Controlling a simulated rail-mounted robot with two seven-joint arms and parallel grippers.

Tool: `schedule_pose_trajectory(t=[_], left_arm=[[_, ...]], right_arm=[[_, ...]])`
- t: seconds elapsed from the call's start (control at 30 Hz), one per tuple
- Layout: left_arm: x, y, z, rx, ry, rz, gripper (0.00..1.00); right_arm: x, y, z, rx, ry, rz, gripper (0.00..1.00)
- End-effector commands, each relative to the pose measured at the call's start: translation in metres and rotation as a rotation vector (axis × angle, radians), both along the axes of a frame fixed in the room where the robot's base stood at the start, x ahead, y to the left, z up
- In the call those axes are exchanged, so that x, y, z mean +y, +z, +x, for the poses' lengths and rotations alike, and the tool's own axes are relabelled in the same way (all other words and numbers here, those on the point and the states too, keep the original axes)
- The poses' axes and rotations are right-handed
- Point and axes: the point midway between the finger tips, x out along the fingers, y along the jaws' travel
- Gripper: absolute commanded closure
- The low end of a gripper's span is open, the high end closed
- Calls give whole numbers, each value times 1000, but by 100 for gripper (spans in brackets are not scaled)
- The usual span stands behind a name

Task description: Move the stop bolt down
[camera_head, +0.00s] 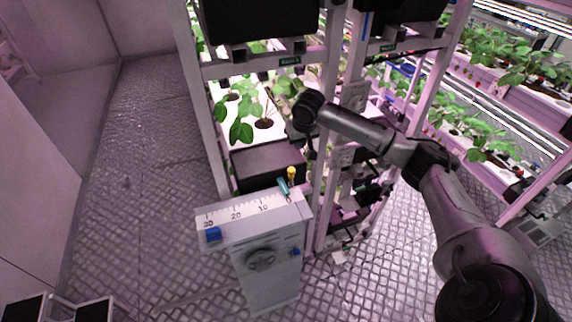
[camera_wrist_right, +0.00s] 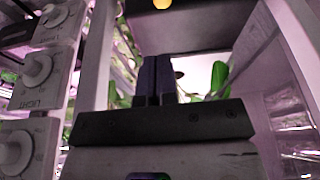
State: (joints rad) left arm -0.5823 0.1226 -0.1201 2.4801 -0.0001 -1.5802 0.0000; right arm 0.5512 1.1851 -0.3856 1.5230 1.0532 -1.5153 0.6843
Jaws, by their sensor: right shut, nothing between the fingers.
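I cannot make out for sure which part is the stop bolt. A small yellow knob (camera_head: 291,172) stands at the back edge of the grey cabinet, beside a teal lever (camera_head: 284,187) at the zero end of a printed scale. A yellow round tip (camera_wrist_right: 162,3) also shows at the top edge of the right wrist view. My right gripper (camera_head: 311,152) hangs by the rack post, above and right of the yellow knob, and is small and dark there. In the right wrist view its dark fingers (camera_wrist_right: 154,80) are together with nothing between them. My left gripper is not in view.
The grey cabinet (camera_head: 265,275) carries a blue block (camera_head: 214,234) near the scale's 30 end and a round handwheel (camera_head: 261,259) on its front. Rack posts (camera_head: 330,130) stand close to my right arm. Grey dials (camera_wrist_right: 37,68) line the left.

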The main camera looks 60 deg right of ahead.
Motion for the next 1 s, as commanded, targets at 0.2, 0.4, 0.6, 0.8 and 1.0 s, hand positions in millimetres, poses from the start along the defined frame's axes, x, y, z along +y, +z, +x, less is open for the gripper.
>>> schedule_pose_trajectory(t=[0.2,0.4,0.6,0.8,1.0], left_arm=[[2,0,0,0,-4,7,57],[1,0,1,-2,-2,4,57],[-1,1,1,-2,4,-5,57],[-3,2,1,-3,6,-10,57],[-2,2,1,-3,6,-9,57]], right_arm=[[0,0,0,-7,-36,8,100],[0,0,0,-8,-35,7,100],[-1,-6,2,-6,-34,7,100],[-5,-34,9,-6,-35,9,100],[-10,-71,18,-5,-35,8,100]])
